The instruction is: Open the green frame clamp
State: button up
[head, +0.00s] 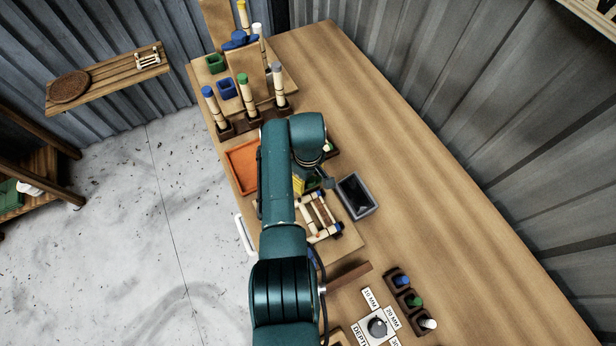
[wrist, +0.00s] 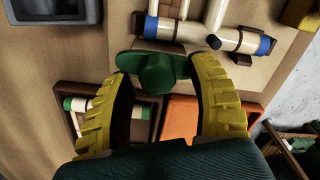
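The green frame clamp (wrist: 158,72) shows in the wrist view as a flat green bar with a round green knob. It lies at the edge of the rattan frame (wrist: 190,30), whose pale poles have blue ends. My gripper (wrist: 160,68) is open, with one yellow finger on each side of the knob. A gap shows between the knob and each finger, and nothing is held. In the head view my arm covers most of the gripper and clamp, with a bit of yellow finger (head: 298,184) showing. The rattan frame (head: 318,214) lies on its board there.
A grey bin (head: 357,197) stands right of the frame. An orange tray (head: 242,163) lies to the left. A dark tray (wrist: 75,98) holds green-ended pieces. A depth dial (head: 377,327) and a peg rack (head: 408,299) are nearer. The table's right side is clear.

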jog(key=shift+r, duration=0.1)
notch_tip(320, 180, up, 12)
dwell(0.5)
